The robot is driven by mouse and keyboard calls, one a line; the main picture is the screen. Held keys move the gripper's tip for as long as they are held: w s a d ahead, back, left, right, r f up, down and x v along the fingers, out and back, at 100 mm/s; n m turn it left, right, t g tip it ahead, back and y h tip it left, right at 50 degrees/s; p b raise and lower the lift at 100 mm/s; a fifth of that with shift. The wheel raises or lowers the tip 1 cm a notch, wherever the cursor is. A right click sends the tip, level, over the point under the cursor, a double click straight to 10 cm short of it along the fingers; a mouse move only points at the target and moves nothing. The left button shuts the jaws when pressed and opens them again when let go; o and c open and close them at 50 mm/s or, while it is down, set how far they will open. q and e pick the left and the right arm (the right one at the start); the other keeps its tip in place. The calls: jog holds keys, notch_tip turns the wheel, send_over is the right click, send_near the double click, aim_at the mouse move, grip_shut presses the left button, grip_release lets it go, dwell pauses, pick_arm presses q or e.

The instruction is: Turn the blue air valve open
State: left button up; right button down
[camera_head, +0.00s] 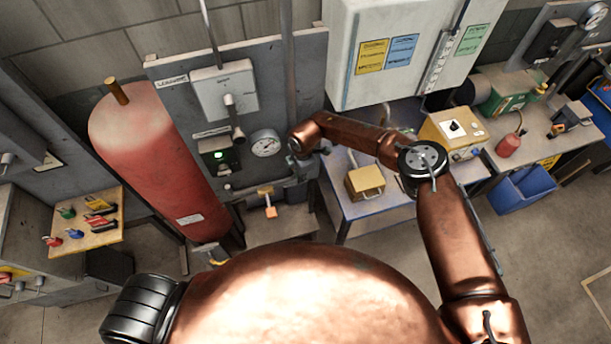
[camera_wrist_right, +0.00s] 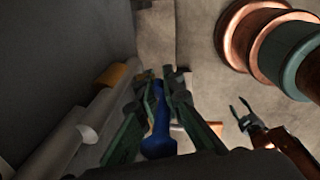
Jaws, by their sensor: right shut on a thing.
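The blue valve handle (camera_wrist_right: 158,135) shows in the right wrist view between the two green-edged fingers of my right gripper (camera_wrist_right: 160,88), which is shut on it. In the head view my right arm reaches in from the right to the grey wall panel, and my right gripper (camera_head: 297,168) is beside the pipe there. The blue handle cannot be made out in that view. My left gripper (camera_wrist_right: 240,110) shows at the right of the wrist view, its dark fingers apart and nothing visible between them. It does not show in the head view.
A large red tank (camera_head: 160,165) stands left of the panel. A round gauge (camera_head: 265,143) and a green-lit box (camera_head: 217,155) are on the panel. An orange tag (camera_head: 270,212) hangs below the pipe. A blue-topped table (camera_head: 350,208) with a yellow box (camera_head: 367,181) stands to the right.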

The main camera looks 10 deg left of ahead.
jog(key=shift+a+h, duration=0.1)
jog(key=shift+h, duration=0.2)
pick_arm(q)
jog(key=shift+w, duration=0.15)
pick_arm(e)
jog(key=c, duration=2)
grip_release()
jog(key=shift+c, duration=0.2)
pick_arm(q)
jog(key=shift+w, duration=0.15)
pick_arm(e)
jog(key=shift+r, duration=0.15)
jog(key=r, duration=0.7)
jog(key=s+r, duration=0.1)
jog(key=r, duration=0.3)
jog(key=shift+d+r, duration=0.25)
jog(key=shift+r, duration=0.1)
jog(key=shift+s+f, duration=0.1)
jog(key=shift+s, duration=0.05)
